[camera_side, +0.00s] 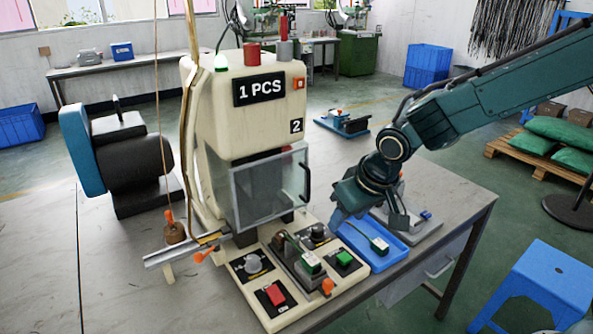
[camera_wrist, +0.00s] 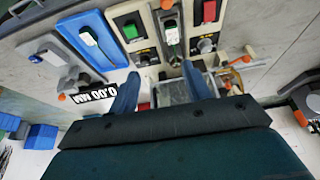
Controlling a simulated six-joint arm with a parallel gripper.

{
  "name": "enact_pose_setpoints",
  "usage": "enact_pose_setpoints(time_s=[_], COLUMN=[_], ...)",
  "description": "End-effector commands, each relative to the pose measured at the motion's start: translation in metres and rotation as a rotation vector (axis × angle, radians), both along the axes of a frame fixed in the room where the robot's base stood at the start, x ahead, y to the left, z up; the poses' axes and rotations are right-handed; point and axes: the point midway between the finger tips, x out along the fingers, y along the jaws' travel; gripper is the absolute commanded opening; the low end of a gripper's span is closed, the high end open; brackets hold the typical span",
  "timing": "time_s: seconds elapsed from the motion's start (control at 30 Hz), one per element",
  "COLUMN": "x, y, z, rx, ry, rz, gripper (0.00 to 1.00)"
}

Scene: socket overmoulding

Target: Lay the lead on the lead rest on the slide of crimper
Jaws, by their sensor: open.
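The crimper (camera_side: 250,115) is a cream machine with a "1 PCS" display and a clear guard. Its metal slide (camera_side: 290,262) lies on the base in front, with an orange knob at its end. A lead (camera_side: 310,262) with a green-and-white plug lies along the slide; it also shows in the wrist view (camera_wrist: 172,36). The lead rest is too small to make out beneath it. Another lead (camera_side: 379,245) lies in the blue tray (camera_wrist: 108,50). My gripper (camera_side: 368,215) is open and empty, above the tray's back end and apart from both leads. Both fingers show in the wrist view (camera_wrist: 160,76).
The base panel carries a red button (camera_side: 275,295), a green button (camera_side: 344,257) and knobs. A grey device with a display (camera_wrist: 90,78) stands beside the tray. A metal rail (camera_side: 185,248) with orange handles juts left.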

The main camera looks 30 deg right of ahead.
Motion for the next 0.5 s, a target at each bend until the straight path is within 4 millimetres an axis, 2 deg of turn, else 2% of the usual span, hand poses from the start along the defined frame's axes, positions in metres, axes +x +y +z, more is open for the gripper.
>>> enact_pose_setpoints(time_s=[0.03,0.2,0.5], x=[-0.007,-0.034,-0.092], y=[-0.009,-0.034,-0.073], z=[0.012,0.045,0.088], rx=[0.005,0.012,0.018], ry=[-0.007,-0.017,-0.038], rz=[-0.006,-0.008,-0.01], gripper=[0.48,0.48,0.48])
